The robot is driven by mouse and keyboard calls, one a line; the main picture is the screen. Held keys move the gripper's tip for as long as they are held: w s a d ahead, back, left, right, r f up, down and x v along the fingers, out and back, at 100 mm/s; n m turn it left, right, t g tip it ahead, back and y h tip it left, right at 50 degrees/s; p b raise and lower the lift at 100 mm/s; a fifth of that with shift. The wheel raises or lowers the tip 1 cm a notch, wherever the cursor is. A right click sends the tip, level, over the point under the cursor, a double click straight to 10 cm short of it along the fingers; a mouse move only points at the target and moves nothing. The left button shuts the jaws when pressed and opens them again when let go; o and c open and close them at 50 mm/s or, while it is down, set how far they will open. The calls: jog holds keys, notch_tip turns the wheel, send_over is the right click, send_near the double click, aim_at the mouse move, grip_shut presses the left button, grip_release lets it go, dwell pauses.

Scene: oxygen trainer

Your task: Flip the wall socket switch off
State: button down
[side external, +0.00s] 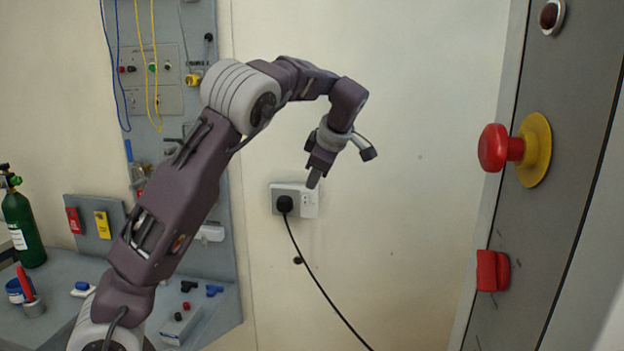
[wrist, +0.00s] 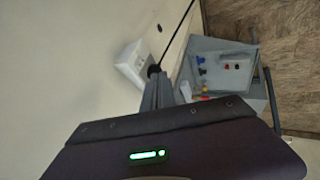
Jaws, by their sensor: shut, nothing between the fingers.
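The white wall socket (side external: 293,198) is on the cream wall in the middle of the side external view. A black plug (side external: 285,203) sits in its left part, and its cable runs down to the right. My gripper (side external: 313,180) is shut and empty, pointing down in front of the socket's upper right part. In the wrist view the socket (wrist: 131,62) lies just beyond the shut fingertips (wrist: 160,82). The plug (wrist: 154,70) shows dark beside the tips. I cannot tell whether the fingers touch the socket. The switch is too small to make out its position.
A grey panel with a red mushroom button (side external: 494,148) and a red knob (side external: 492,270) stands at the right. A workbench (side external: 222,290) with small coloured parts and a green cylinder (side external: 24,228) is at the left. The wall right of the socket is clear.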

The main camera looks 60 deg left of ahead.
aim_at(307, 198)
jog(key=shift+f, duration=0.2)
jog(key=x, duration=0.4)
jog(key=w+a+x, duration=0.1)
jog(key=x, duration=0.2)
jog(key=w+r+x, duration=0.1)
jog(key=x, duration=0.3)
jog(key=shift+w+a+f, duration=0.15)
jog(key=shift+a+f, duration=0.1)
jog(key=shift+a, duration=0.1)
jog(key=shift+w+a, duration=0.2)
jog(key=shift+w, duration=0.05)
